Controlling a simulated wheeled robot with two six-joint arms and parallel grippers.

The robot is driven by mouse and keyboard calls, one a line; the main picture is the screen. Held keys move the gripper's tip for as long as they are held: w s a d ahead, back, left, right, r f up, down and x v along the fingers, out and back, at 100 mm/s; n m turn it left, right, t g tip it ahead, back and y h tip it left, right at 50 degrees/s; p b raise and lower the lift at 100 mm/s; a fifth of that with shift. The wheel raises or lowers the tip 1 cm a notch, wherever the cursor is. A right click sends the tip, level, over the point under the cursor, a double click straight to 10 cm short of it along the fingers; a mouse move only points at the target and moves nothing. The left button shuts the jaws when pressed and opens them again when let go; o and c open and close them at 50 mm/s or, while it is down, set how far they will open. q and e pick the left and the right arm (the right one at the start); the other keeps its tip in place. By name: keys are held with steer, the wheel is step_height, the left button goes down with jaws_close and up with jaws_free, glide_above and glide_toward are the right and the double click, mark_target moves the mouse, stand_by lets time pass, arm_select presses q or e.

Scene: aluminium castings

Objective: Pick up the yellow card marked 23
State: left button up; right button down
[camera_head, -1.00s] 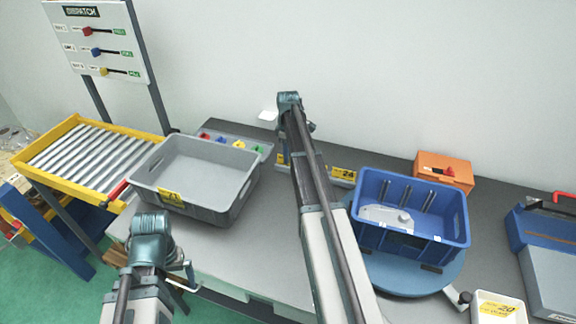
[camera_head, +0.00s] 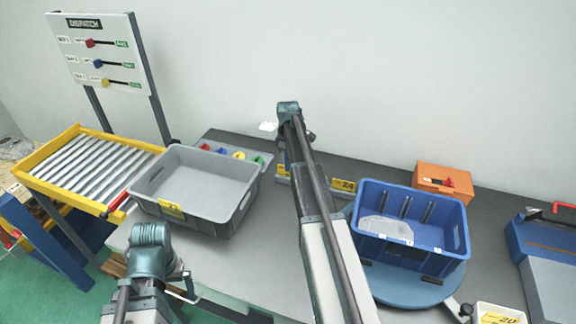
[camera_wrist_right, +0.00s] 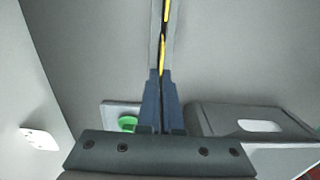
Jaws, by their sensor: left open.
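Yellow cards stand in a low rail by the wall, mostly behind my right arm in the head view. One card (camera_head: 343,185) reads 24; a piece of another yellow card (camera_head: 283,171) shows left of the arm, its number unreadable. I cannot make out the 23. In the right wrist view, the cards (camera_wrist_right: 163,45) appear edge-on as a thin yellow line. My right gripper (camera_wrist_right: 161,76) has its fingers close together at the near end of this line; whether they hold a card is unclear. My left gripper (camera_head: 184,282) is open, in front of the grey bin.
A grey bin (camera_head: 238,218) is left of my right arm; a blue bin (camera_head: 455,262) sits on a turntable (camera_head: 400,285) to its right. Coloured knobs on a panel (camera_head: 225,147) are behind the grey bin. An orange box (camera_head: 440,175) stands by the wall.

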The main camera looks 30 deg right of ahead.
steer(key=shift+r+p, duration=0.6)
steer(key=shift+r, duration=0.2)
steer(key=shift+r+p, duration=0.9)
steer(key=s+a, duration=0.3)
steer(key=s, duration=0.4)
steer(key=s+a+r+p, duration=0.1)
steer(key=s+a, duration=0.3)
steer(key=s, duration=0.3)
steer(key=shift+a, duration=0.25)
